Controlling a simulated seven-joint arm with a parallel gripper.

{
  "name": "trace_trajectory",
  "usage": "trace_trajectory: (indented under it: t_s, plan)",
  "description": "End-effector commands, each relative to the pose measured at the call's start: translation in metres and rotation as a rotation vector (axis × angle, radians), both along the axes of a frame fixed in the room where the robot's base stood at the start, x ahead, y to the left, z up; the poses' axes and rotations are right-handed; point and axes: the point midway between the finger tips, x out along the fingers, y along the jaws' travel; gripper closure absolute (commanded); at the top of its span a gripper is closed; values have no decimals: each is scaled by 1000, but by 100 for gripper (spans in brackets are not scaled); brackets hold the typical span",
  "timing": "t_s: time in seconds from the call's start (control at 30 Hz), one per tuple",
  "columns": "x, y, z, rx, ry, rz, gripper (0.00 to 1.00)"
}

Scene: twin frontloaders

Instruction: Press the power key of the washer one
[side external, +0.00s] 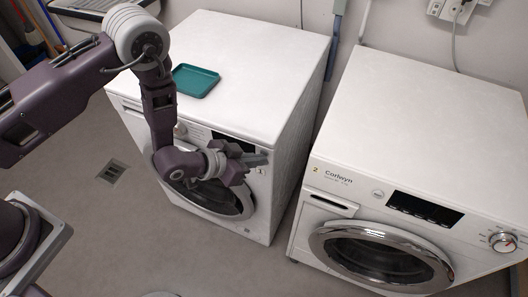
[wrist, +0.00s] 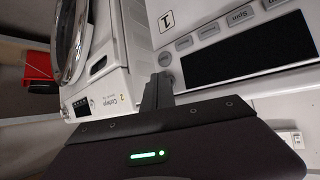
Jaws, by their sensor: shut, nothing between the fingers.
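Washer one (side external: 285,135) is the left white machine, with a "1" label (side external: 261,170) at the right end of its front panel. The label also shows in the wrist view (wrist: 166,21). A small squarish key (wrist: 165,59) sits near the label there, apart from a row of oblong keys (wrist: 208,30) and the dark display (wrist: 250,48). I cannot read a mark on the small key. My gripper (side external: 264,160) is shut and empty in front of the panel's right end. In the wrist view its fingertips (wrist: 164,78) appear just below the small key; I cannot tell whether they touch.
Washer two (side external: 430,110), labelled "2" (side external: 315,170), stands to the right across a narrow gap. A teal tray (side external: 196,80) lies on washer one. A floor drain (side external: 112,173) is at the left. A red object (wrist: 38,65) shows in the wrist view.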

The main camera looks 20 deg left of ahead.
Motion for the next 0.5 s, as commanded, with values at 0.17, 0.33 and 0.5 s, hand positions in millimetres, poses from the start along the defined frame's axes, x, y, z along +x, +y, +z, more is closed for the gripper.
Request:
trace_trajectory:
  t_s: [0.17, 0.33, 0.5]
  plan:
    - [-8, 0, 0, -1, 0, -1, 100]
    - [-12, 0, 0, 0, 0, 0, 100]
    - [-14, 0, 0, 0, 0, 0, 100]
